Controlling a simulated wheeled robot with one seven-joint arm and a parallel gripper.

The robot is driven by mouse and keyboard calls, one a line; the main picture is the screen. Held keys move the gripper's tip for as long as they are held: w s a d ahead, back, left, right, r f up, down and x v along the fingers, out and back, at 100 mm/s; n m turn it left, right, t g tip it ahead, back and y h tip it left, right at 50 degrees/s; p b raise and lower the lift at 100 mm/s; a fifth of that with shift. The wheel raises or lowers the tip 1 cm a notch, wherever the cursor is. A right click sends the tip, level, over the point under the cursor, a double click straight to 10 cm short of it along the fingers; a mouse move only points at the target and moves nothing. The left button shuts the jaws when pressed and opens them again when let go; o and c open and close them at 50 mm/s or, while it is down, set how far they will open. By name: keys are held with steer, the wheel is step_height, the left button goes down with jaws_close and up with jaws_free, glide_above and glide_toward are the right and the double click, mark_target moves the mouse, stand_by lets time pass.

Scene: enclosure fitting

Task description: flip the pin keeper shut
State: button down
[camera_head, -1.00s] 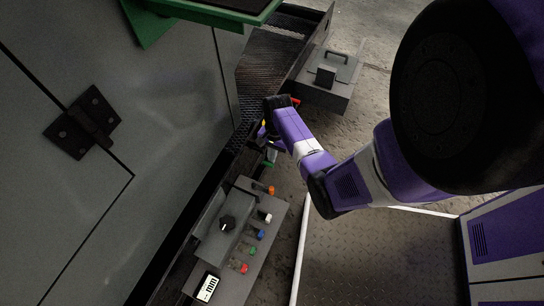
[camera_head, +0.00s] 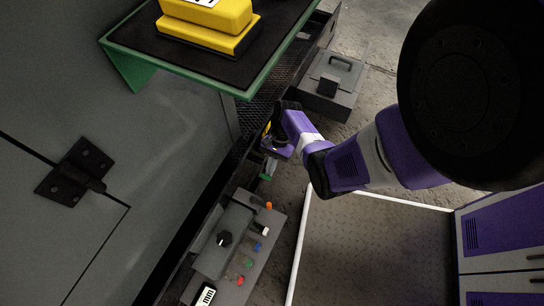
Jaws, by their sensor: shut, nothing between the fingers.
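I cannot pick out the pin keeper for certain.
A grey control box (camera_head: 238,250) with a black knob and coloured buttons stands below. A green-edged shelf (camera_head: 135,45) carrying a yellow device (camera_head: 207,20) juts out above. A grey cabinet (camera_head: 160,165) fills the left. A grey case (camera_head: 328,85) lies at the back.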

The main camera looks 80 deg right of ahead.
steer(key=shift+a+r+p, duration=0.2)
steer(key=shift+a+p, duration=0.1)
steer(key=shift+p, duration=0.15)
steer(key=shift+a+r+p, duration=0.1)
steer(key=shift+r+p, duration=0.05)
steer(key=shift+p, duration=0.7)
stand_by(0.8)
steer(key=shift+r, duration=0.1)
stand_by(0.4)
